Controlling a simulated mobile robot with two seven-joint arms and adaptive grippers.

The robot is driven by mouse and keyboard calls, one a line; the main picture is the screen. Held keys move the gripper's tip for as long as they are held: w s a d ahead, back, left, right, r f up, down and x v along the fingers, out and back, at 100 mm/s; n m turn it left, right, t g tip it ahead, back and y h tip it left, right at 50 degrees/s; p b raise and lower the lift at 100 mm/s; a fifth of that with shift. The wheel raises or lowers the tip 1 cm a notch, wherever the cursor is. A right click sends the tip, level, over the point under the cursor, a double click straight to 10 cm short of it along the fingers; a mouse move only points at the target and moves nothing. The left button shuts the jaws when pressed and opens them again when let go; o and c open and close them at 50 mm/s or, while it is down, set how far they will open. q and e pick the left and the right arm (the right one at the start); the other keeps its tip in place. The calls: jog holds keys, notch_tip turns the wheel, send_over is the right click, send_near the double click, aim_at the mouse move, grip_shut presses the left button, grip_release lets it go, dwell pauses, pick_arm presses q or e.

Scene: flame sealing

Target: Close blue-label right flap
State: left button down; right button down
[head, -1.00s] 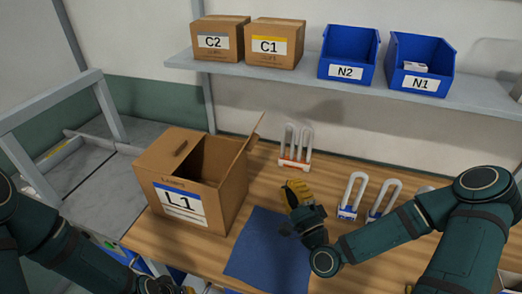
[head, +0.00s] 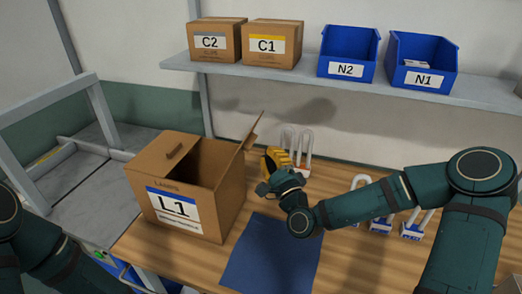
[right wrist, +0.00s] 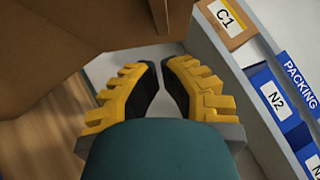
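The cardboard box L1 (head: 147,185) with a blue-striped label (head: 174,208) stands at the left of the wooden table. Its right flap (head: 251,131) stands up, leaning a little outward. A cardboard panel covers the top's left part; the rest is open and dark inside. My right gripper (head: 270,157) is just right of the flap, at about the height of the box top. In the right wrist view its yellow fingers (right wrist: 160,66) nearly meet at the tips, with nothing between them. Brown cardboard (right wrist: 95,25) fills the upper left there. My left gripper is out of view.
A blue mat (head: 262,262) lies in front, right of the box. A lamp holder (head: 298,142) with white tubes stands behind my right gripper, and more lamps (head: 412,228) stand at the right. A shelf (head: 290,72) above holds boxes and blue bins.

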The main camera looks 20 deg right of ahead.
jog(key=shift+w+a+r, duration=0.35)
jog(key=shift+a, duration=0.25)
jog(key=shift+w+a+r, duration=0.3)
jog(key=shift+w+a, duration=0.05)
jog(key=shift+a, duration=0.2)
